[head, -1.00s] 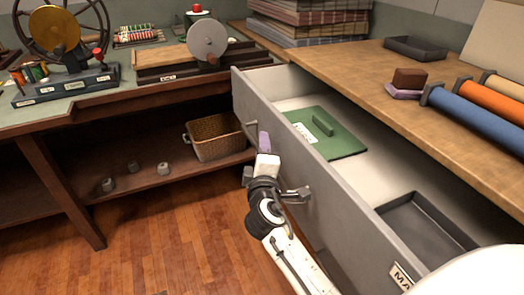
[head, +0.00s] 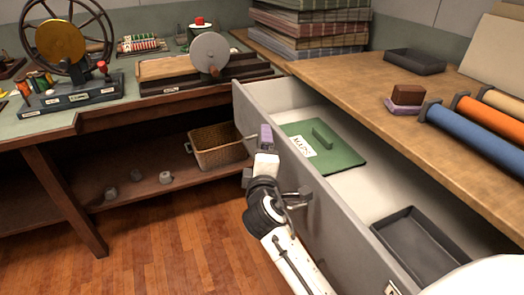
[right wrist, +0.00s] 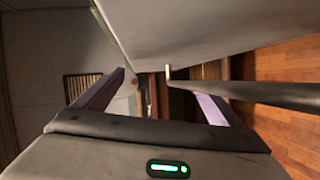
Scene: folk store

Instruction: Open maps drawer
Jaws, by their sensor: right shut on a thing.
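The grey maps drawer (head: 338,235) stands pulled well out from under the wooden counter in the head view. A green lidded panel labelled MAPS (head: 345,155) and a dark tray (head: 418,238) lie inside it. The drawer's metal handle (head: 299,199) is on its front face. My right gripper (head: 264,137), with purple fingertips, is at the front face, shut on the handle. In the right wrist view the dark handle bar (right wrist: 270,94) comes in from the right by the fingers, beside the grey drawer front (right wrist: 185,30). My left gripper is not in view.
The wooden counter (head: 355,84) holds rolled tubes (head: 470,135), a brown block (head: 407,95) and a black tray (head: 414,61). A workbench with a wheel device (head: 65,50) stands left. A wicker basket (head: 220,146) sits on its lower shelf. Wooden floor (head: 170,255) is clear before the drawer.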

